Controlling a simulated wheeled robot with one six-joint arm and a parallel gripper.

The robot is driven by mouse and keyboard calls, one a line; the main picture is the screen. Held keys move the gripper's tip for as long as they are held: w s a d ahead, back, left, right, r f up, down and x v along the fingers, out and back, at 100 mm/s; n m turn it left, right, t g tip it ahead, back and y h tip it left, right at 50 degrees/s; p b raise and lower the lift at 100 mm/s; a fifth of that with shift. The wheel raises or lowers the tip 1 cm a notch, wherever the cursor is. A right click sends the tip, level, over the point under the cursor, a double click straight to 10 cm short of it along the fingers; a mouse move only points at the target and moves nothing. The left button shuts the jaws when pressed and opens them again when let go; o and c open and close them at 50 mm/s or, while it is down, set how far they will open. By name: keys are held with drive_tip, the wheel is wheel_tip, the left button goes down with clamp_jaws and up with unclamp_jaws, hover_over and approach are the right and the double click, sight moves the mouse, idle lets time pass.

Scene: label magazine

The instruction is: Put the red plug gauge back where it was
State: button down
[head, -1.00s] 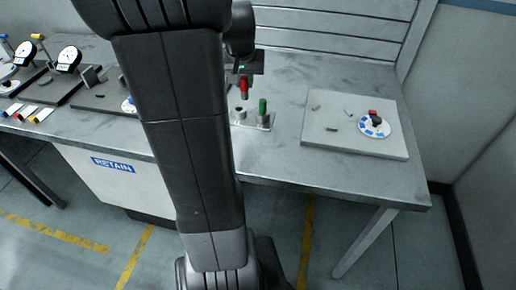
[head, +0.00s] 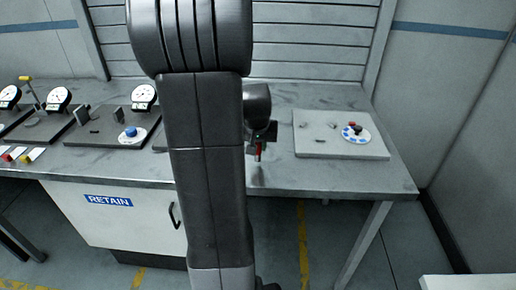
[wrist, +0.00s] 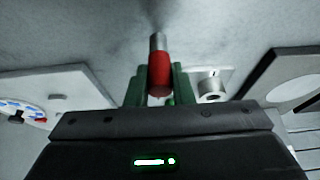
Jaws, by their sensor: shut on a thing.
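The red plug gauge (wrist: 159,72) is gripped between the green fingers of my gripper (wrist: 158,88) in the wrist view, its bare metal end pointing away from the jaws. In the head view the red gauge (head: 259,150) hangs below my gripper (head: 262,136), over the front part of the bench. A small pale stand with a grey round socket (wrist: 212,86) shows just right of my fingers in the wrist view. The socket appears empty. The gauge is apart from it. In the head view my arm hides the stand and the green gauge.
A pale plate (head: 315,148) with a blue-and-white disc (head: 356,134) lies right of my gripper. Dial gauges (head: 58,97) and dark boards (head: 88,135) stand left of my arm. Bare bench top (head: 285,178) lies in front of the plate.

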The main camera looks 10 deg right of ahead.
drive_tip(key=shift+f, duration=0.6)
drive_tip(key=shift+f, duration=0.1)
drive_tip(key=c, duration=1.3)
unclamp_jaws()
drive_tip(key=shift+o, duration=0.2)
drive_tip(key=shift+r, duration=0.3)
drive_tip(key=v, duration=1.1)
drive_tip(key=shift+s+r, duration=0.25)
drive_tip(key=shift+r, duration=0.05)
drive_tip(key=shift+a, duration=0.1)
